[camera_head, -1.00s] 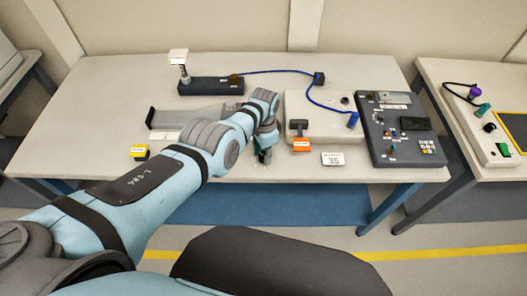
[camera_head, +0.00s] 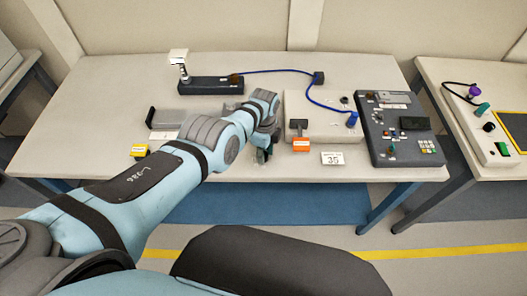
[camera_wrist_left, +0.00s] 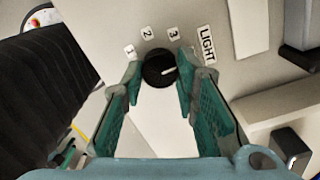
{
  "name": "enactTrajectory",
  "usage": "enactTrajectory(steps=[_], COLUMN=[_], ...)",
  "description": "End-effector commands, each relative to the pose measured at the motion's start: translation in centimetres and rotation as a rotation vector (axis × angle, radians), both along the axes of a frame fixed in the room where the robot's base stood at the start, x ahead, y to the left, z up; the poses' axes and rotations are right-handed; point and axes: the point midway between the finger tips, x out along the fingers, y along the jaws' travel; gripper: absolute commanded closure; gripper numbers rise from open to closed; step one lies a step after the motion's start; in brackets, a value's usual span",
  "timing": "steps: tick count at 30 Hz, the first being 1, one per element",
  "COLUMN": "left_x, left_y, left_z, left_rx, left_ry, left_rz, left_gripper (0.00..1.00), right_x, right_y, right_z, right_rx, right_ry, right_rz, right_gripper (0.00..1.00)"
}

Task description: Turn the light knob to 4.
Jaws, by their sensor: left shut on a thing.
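The light knob (camera_wrist_left: 158,70) is a round black knob with a white pointer line, in the upper middle of the left wrist view. Printed tags 1 (camera_wrist_left: 130,51), 2 (camera_wrist_left: 147,33) and 3 (camera_wrist_left: 173,34) fan around it, with a LIGHT label (camera_wrist_left: 207,44) to the right. The pointer points right, clockwise past the 3. No 4 tag shows; the right finger covers part of that side. My left gripper (camera_wrist_left: 158,82) has its green fingers on both sides of the knob, shut on it. In the head view this gripper (camera_head: 262,154) is mostly hidden by its wrist.
On the table (camera_head: 100,100) stand a dark control panel (camera_head: 381,151) to the right, an orange-tagged block (camera_head: 301,145), a card reading 35 (camera_head: 333,158) and a yellow-tagged item (camera_head: 139,150). A blue cable (camera_head: 313,98) runs behind my wrist.

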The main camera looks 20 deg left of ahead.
Motion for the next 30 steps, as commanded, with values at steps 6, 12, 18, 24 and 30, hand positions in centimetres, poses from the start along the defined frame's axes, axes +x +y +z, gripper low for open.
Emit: enactTrajectory(steps=[6, 12, 18, 24, 30], left_x=[-0.03, -0.02, -0.02, -0.02, -0.02], left_y=[0.01, 0.01, 0.01, 0.02, 0.01], left_z=[0.01, 0.01, 0.01, 0.01, 0.0], left_rx=[0.0, 0.0, 0.0, 0.0, 0.0], left_ry=[0.001, 0.001, 0.0, 0.0, 0.0], left_rz=[-0.069, -0.09, -0.091, -0.09, -0.09], left_gripper=[1.0, 1.0, 1.0, 0.6, 0.52], right_x=[0.0, 0.01, 0.01, 0.01, 0.01], right_y=[0.0, 0.0, 0.0, 0.0, 0.0], right_z=[0.03, 0.04, 0.04, 0.04, 0.04], right_rx=[0.0, 0.0, 0.0, 0.0, 0.0], right_ry=[0.0, 0.0, 0.0, 0.0, 0.0], right_rz=[0.0, 0.0, 0.0, 0.0, 0.0], right_gripper=[0.6, 0.6, 0.6, 0.6, 0.6])
